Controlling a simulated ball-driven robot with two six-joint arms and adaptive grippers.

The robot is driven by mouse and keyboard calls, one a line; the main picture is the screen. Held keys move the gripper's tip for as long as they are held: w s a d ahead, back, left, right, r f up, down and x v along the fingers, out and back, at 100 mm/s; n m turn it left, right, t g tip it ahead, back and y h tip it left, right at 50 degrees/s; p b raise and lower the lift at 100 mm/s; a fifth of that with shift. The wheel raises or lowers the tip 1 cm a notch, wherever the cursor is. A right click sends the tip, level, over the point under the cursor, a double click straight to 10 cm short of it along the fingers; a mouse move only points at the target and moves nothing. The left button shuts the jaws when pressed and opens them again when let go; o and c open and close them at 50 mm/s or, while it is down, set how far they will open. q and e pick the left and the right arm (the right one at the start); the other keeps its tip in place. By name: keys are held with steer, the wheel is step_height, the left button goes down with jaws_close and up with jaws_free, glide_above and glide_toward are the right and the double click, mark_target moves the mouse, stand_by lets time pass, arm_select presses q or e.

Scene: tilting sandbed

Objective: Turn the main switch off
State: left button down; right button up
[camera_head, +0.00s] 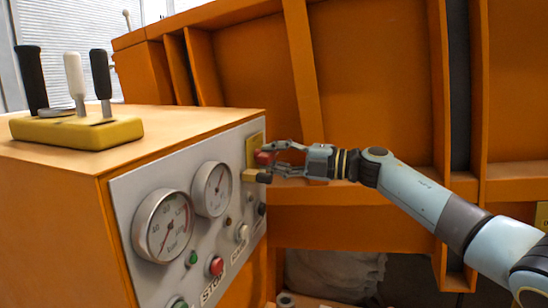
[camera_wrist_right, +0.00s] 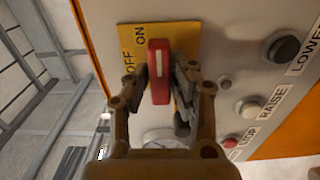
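The main switch is a red handle (camera_wrist_right: 159,72) on a yellow plate (camera_wrist_right: 186,38) marked OFF and ON, fixed to the grey control panel. In the wrist view the handle stands upright in the picture. The two fingers of my right gripper (camera_wrist_right: 160,84) lie on either side of it, close against it with little or no gap. In the head view my right gripper (camera_head: 272,157) reaches in from the right to the red handle (camera_head: 264,157) on the yellow plate (camera_head: 252,150), partly covering it. My left gripper is not in view.
The grey panel (camera_head: 120,190) also carries two round gauges (camera_head: 163,226), a red stop button (camera_head: 216,266) and other buttons. A yellow block with levers (camera_head: 78,130) stands on the orange cabinet. Orange ribbed walls (camera_head: 375,80) rise behind my right arm.

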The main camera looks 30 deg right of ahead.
jaws_close()
steer(key=n+b, duration=0.2)
steer(key=b, duration=0.1)
steer(key=shift+f+n, duration=0.25)
steer(key=shift+n, duration=0.15)
steer(key=n+b, duration=1.2)
steer(key=b, duration=0.1)
steer(key=shift+f, duration=0.15)
steer(key=shift+r+n+b, duration=0.25)
steer(key=shift+n+b, duration=1.3)
steer(key=shift+n, duration=0.05)
steer(key=o, duration=0.6)
jaws_free()
steer(key=shift+r, duration=0.1)
